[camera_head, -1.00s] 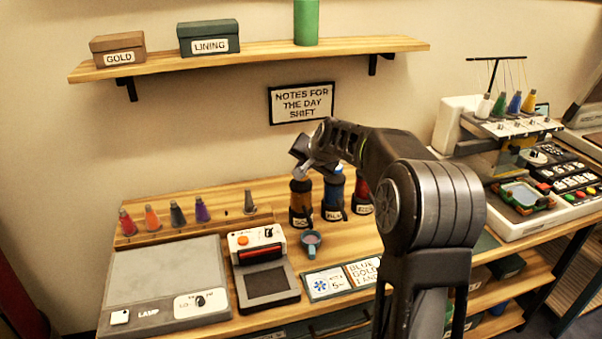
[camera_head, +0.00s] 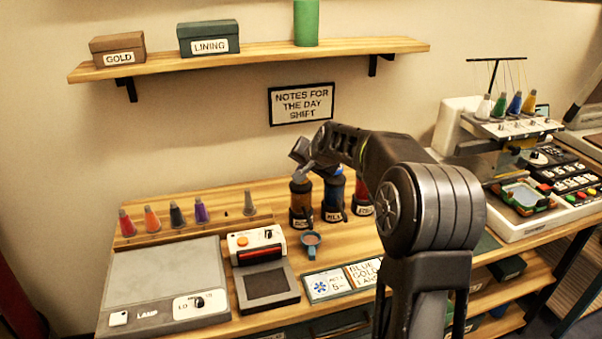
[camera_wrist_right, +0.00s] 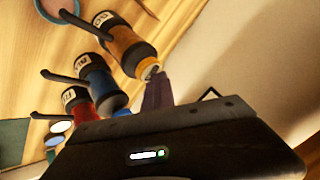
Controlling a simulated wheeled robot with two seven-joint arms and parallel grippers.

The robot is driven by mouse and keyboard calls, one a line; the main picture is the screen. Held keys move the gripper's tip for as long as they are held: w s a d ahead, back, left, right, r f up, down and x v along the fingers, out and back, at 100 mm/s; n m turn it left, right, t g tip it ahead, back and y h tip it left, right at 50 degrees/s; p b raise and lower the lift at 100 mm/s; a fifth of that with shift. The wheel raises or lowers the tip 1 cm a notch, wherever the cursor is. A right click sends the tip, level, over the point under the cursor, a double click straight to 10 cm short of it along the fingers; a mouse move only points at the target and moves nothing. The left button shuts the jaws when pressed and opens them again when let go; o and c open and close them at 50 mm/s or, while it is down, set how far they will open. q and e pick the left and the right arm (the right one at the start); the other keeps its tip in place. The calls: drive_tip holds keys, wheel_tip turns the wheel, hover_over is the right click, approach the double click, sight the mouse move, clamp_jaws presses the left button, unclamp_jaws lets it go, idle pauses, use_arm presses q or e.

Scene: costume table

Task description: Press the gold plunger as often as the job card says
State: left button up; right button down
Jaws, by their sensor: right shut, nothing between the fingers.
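The gold-orange pump bottle (camera_head: 301,205) stands upright at the left of a row, with a blue bottle (camera_head: 334,198) and a red bottle (camera_head: 361,195) to its right. In the right wrist view the gold bottle (camera_wrist_right: 128,46) shows its orange collar and pale top. My right gripper (camera_head: 302,174) is shut and empty, its tips at the gold bottle's top; whether they touch it is unclear. The fingers also show in the right wrist view (camera_wrist_right: 157,92). Two cards lie in front: one with a blue star-like symbol (camera_head: 324,285), one with lettering including "BLUE" and "GOLD" (camera_head: 364,273), partly hidden by my arm.
A small round cup (camera_head: 310,243) stands before the bottles. A device with an orange button (camera_head: 257,243), a lamp pad (camera_head: 160,285) and several thread cones (camera_head: 178,215) are to the left. A sewing machine (camera_head: 500,145) is right. A shelf (camera_head: 260,58) hangs above.

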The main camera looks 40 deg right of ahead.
drive_tip(key=shift+r+p, duration=1.05)
drive_tip(key=shift+r, duration=0.15)
drive_tip(key=shift+r, duration=0.1)
drive_tip(key=shift+r+p, duration=2.15)
drive_tip(key=shift+r, duration=0.25)
